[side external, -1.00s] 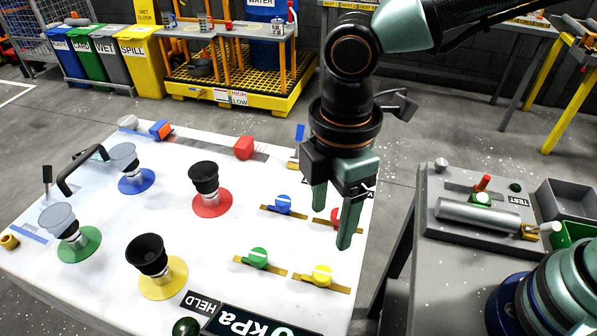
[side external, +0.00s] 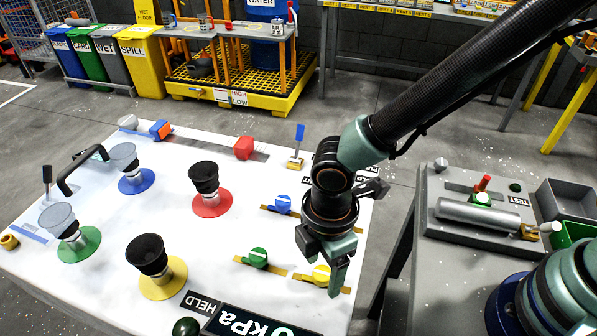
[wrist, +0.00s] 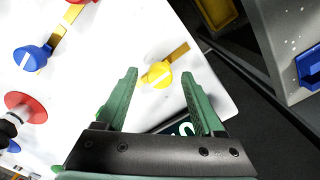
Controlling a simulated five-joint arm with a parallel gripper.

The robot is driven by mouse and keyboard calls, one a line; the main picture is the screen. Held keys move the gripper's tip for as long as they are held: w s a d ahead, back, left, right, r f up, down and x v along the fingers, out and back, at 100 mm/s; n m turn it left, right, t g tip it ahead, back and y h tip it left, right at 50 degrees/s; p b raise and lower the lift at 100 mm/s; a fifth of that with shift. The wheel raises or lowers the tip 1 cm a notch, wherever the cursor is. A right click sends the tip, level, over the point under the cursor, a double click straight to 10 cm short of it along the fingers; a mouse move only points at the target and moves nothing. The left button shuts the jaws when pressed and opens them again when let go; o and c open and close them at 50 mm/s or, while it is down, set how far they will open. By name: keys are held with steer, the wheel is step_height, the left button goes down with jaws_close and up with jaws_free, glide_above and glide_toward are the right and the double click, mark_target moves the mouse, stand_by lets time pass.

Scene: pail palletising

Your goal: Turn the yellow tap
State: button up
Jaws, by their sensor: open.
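The yellow tap (side external: 321,275) sits on a brass-coloured strip at the front right of the white panel (side external: 105,240). In the wrist view the yellow tap (wrist: 158,74) lies ahead of and between my fingertips, nearer the left one. My gripper (side external: 322,285) is open and empty, pointing down at the tap. It also shows in the wrist view (wrist: 160,88), with both green fingers apart. I cannot tell from the pictures whether a finger touches the tap.
A green tap (side external: 257,257) and a blue tap (side external: 283,204) stand close by; the red tap (wrist: 78,1) is partly cut off in the wrist view. Suction cups on coloured discs, such as the yellow disc (side external: 176,279), stand to the left. A grey bench (side external: 440,270) is at right.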

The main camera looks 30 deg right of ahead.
steer(key=shift+f, duration=0.1)
jaws_close()
steer(key=shift+m, duration=0.4)
steer(key=m, duration=0.8)
steer(key=shift+m, duration=0.3)
steer(key=m, duration=0.4)
steer(key=shift+m, duration=2.2)
